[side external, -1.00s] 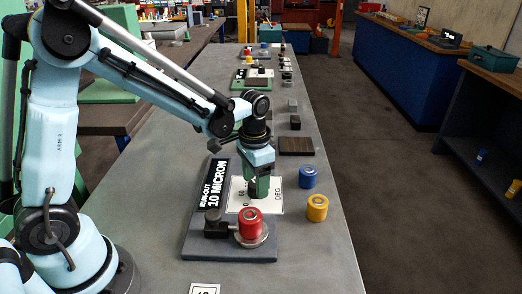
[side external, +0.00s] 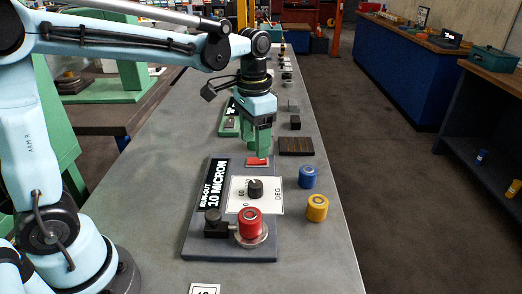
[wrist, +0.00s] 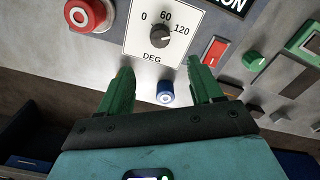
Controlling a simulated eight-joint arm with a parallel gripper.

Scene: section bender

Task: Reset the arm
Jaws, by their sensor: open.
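My gripper (side external: 262,148) is raised above the bench, over the far end of a grey panel (side external: 230,245), pointing down. Its green fingers are spread apart and empty in the wrist view (wrist: 163,84). The panel carries a black knob (side external: 255,188) on a white dial card (side external: 238,200) marked 0, 60, 120 and DEG. The knob stands free of the fingers; it also shows in the wrist view (wrist: 160,36). A red rocker switch (side external: 258,161) lies just beyond the dial, partly hidden by the fingers. A red cylinder (side external: 250,222) sits on a round base at the panel's near end.
A blue cylinder (side external: 307,178) and a yellow cylinder (side external: 317,208) stand on the bench right of the panel. A dark block (side external: 296,146) lies beyond them. A black sign reading "RUN-OUT 10 MICRON" (side external: 214,185) runs along the panel's left side.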

